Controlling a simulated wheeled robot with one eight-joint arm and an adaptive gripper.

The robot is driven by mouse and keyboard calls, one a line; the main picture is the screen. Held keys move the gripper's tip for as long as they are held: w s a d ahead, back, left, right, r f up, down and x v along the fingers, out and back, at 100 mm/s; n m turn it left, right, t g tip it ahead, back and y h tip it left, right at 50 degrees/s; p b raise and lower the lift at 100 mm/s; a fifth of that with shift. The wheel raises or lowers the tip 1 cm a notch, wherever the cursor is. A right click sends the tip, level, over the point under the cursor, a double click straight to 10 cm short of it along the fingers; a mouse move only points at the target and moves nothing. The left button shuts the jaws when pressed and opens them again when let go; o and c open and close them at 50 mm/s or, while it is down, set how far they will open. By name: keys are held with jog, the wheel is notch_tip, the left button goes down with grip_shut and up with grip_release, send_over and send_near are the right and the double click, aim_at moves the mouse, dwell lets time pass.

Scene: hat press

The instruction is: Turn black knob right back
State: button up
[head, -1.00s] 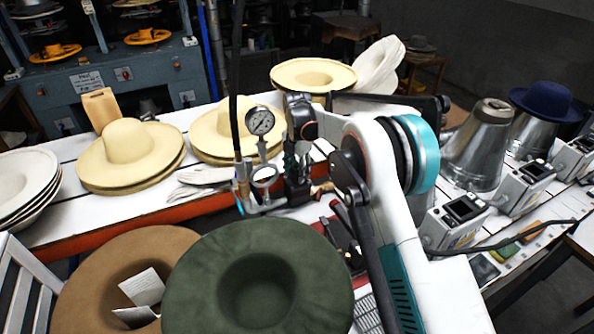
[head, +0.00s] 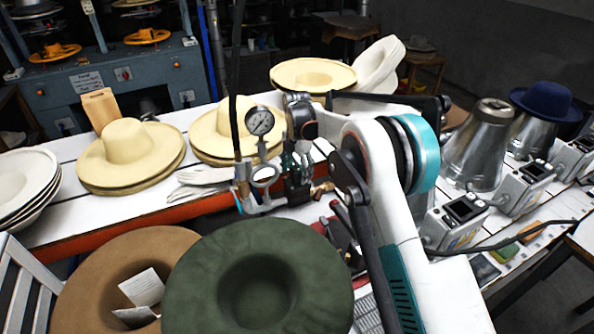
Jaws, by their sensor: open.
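My white and teal arm reaches in from the lower right of the head view. It bends at a teal joint and ends in a dark wrist near the pressure gauge (head: 260,121). My gripper (head: 298,182) is dark, small and partly lost against the fittings below the wrist. It is open and points down beside the metal valve assembly (head: 262,190). I cannot clearly pick out the black knob among the dark parts there. I cannot tell whether the fingers touch it.
A green hat (head: 258,280) and a brown hat (head: 95,280) fill the near front. Cream hats (head: 130,150) and white gloves (head: 200,178) lie on the white table (head: 75,215). Metal cones (head: 478,150) and control boxes (head: 455,220) stand right. A black hose (head: 236,80) hangs by the gauge.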

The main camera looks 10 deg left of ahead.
aim_at(297, 167)
notch_tip(297, 167, up, 12)
dwell(0.5)
jog(key=shift+d, duration=0.1)
